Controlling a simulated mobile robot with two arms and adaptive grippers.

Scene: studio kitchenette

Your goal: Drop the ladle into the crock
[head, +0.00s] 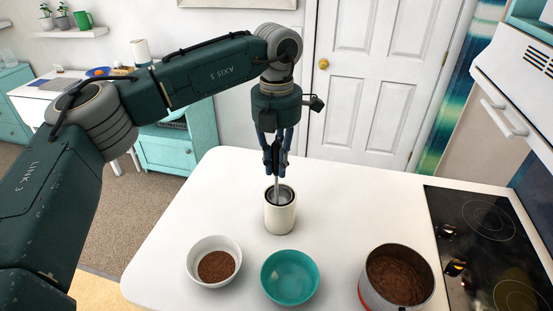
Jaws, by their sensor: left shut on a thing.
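The crock (280,215) is a cream cylinder with a dark inside, standing upright on the white counter. My left gripper (275,170) points straight down above the crock and is shut on the ladle (277,186). The ladle hangs upright, and its lower end is at or inside the crock's mouth. The gripper's fingers hide the upper part of the handle. I cannot tell whether the ladle touches the crock's wall or floor. My right gripper is not in view.
A white bowl with brown contents (229,244), a teal bowl (289,277) and a pot with brown contents (427,288) stand along the counter's near side. A black cooktop (490,235) is at the right. The white counter (190,215) is clear around the crock.

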